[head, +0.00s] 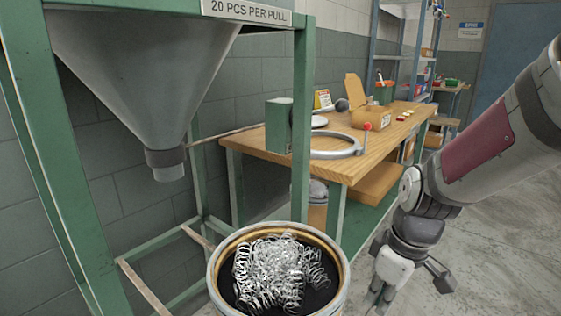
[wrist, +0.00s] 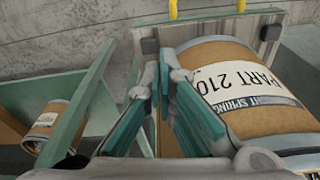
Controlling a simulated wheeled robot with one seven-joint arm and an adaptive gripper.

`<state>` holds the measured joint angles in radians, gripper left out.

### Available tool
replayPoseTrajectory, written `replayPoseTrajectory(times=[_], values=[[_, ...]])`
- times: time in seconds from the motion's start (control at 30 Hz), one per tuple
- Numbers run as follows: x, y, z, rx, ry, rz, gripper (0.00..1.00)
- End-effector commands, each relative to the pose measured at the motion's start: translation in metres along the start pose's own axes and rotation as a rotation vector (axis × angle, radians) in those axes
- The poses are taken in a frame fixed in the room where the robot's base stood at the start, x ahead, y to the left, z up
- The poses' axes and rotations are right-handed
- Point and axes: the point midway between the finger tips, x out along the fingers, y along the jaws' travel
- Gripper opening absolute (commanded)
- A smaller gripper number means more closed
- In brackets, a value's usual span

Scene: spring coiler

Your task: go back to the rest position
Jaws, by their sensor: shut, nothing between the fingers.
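My gripper (head: 378,298) hangs low at the right of the head view, fingers pointing down, beside the drum of springs (head: 344,285) and apart from it. In the wrist view my gripper (wrist: 164,75) has its two teal-padded fingers close together, with nothing seen between them. Behind them in that view is a large brown drum (wrist: 232,55) with a white label reading "PART 210". The drum in the head view is open at the top and holds a heap of shiny coiled springs (head: 280,272).
A grey hopper (head: 140,60) in a green frame (head: 302,120) stands at left, its spout left of the drum. A wooden bench (head: 345,170) with a ring and boxes stands behind. A smaller labelled drum (wrist: 45,128) shows in the wrist view. The floor (head: 490,250) at right looks clear.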

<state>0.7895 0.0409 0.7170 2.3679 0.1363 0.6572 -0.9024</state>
Motion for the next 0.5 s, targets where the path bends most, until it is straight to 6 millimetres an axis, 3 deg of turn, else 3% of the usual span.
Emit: replayPoseTrajectory(times=[0.3, 0.5], values=[[-0.075, -0.069, 0.060, 0.308, -0.140, 0.114, 0.00], [-0.108, -0.111, 0.099, 0.501, -0.130, 0.133, 0.00]])
